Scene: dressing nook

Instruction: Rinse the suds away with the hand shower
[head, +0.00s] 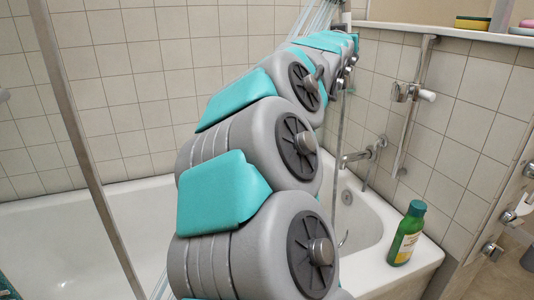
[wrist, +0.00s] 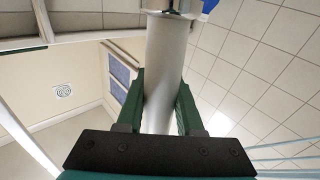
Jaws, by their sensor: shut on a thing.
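My gripper (wrist: 160,88) is shut on the hand shower (wrist: 166,48), its green fingers on either side of the smooth metal handle. In the head view my arm reaches up over the tub, and part of the hand shower (head: 346,17) shows at the top edge. Thin water streams (head: 318,14) fall from up there, pass behind my arm and show again low on its left. Streams also show at the lower right of the wrist view (wrist: 285,160). The white bathtub (head: 130,215) is largely hidden by my arm. I cannot make out any suds.
A green bottle (head: 405,234) stands on the tub's right rim. A tap (head: 357,157) and a rail with a holder (head: 409,92) are on the tiled wall. A ledge at upper right bears a sponge (head: 472,23). A metal post (head: 85,150) stands at the left.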

